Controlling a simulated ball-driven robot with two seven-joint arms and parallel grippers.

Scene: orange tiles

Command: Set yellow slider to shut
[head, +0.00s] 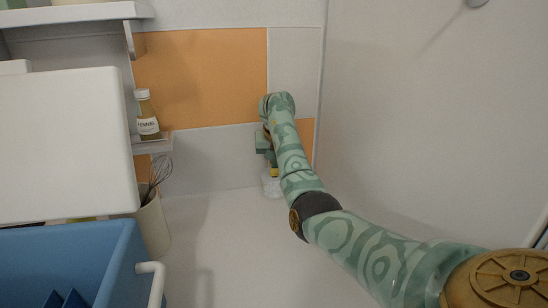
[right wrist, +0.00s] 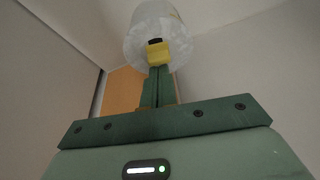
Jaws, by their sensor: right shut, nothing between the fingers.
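A whitish, translucent round object (head: 271,187) stands on the counter near the back wall, partly hidden behind my right arm. It also shows at the top of the right wrist view (right wrist: 150,28). The yellow slider (right wrist: 158,53) is a small block at its near edge, with a dark patch beside it. A bit of yellow (head: 273,171) shows in the head view. My right gripper (right wrist: 158,70) has its green fingers together and empty, with the tips at or very near the yellow slider; contact cannot be told. My left gripper is not in view.
A blue crate (head: 70,243) with a white handle stands at the front left, beside a large white panel (head: 70,145). A labelled bottle (head: 147,115) sits on a small shelf, above a whisk in a beige holder (head: 152,222). The middle counter is clear.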

